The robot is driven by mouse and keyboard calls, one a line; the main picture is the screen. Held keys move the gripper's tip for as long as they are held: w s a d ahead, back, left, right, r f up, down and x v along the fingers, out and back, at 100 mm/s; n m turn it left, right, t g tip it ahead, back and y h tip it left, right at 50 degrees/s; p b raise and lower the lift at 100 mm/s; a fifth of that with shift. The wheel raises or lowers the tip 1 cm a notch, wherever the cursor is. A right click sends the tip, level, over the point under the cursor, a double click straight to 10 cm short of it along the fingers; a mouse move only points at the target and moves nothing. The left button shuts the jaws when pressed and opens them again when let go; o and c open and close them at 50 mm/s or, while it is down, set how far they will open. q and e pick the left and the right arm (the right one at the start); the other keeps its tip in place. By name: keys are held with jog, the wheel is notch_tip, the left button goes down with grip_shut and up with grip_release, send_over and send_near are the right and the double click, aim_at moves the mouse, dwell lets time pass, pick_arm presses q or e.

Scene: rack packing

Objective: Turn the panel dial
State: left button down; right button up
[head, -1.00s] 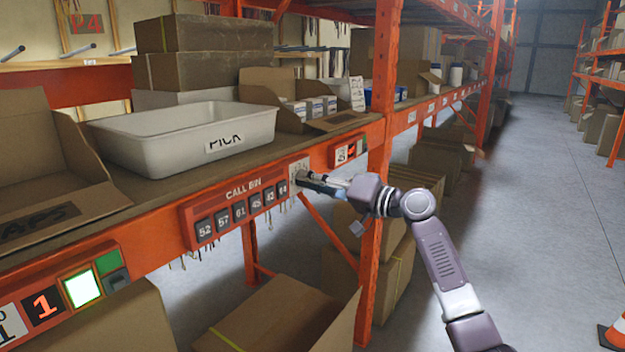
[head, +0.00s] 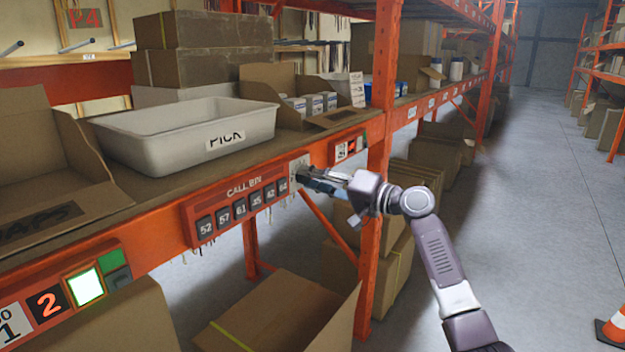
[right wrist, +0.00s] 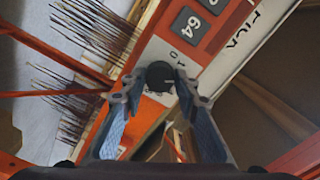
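The panel dial (right wrist: 160,76) is a small dark round knob on a pale plate with small marks, at the right end of the CALL BIN panel (head: 240,202). In the right wrist view it sits between my right fingertips (right wrist: 161,81), which close in on both sides of it. In the head view my right gripper (head: 308,181) reaches the plate (head: 298,167) from the right and largely hides the dial. A display (head: 48,302) at lower left reads 2, beside a lit white square (head: 86,287). My left gripper is not in view.
The panel is on an orange shelf beam with numbered buttons (head: 240,209). A white PICK tray (head: 190,130) and open cartons stand on the shelf above. An orange upright (head: 380,110) rises close behind my right gripper. The aisle at right is clear except for a cone (head: 613,326).

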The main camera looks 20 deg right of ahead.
jog(key=o, duration=0.3)
jog(key=v, duration=1.2)
jog(key=shift+d, duration=0.1)
jog(key=shift+f, duration=0.15)
